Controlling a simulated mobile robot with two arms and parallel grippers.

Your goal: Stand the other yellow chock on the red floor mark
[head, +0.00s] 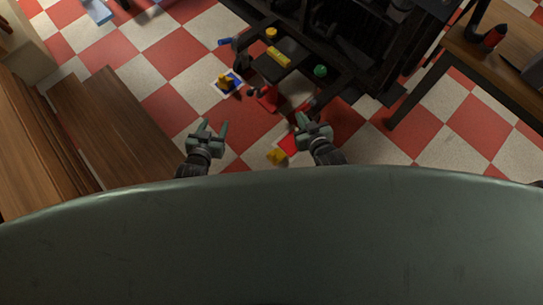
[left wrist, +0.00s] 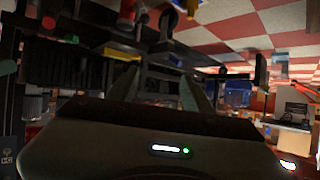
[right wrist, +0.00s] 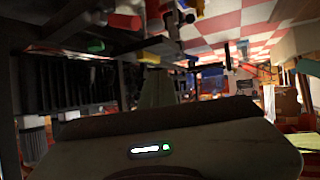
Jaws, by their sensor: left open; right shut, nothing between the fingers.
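One yellow chock (head: 277,155) is on the floor at the near left edge of the red floor mark (head: 288,145). I cannot tell how much of it rests on the mark. Another yellow chock (head: 224,80) is farther back, on a blue and white floor mark (head: 237,88). My right gripper (head: 312,122) is shut and empty, just right of the red mark, hiding part of it. My left gripper (head: 208,128) is open and empty over the floor, left of the near chock.
A wooden bench (head: 110,120) is at left, a table (head: 480,60) at right. Floor around my left gripper is clear.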

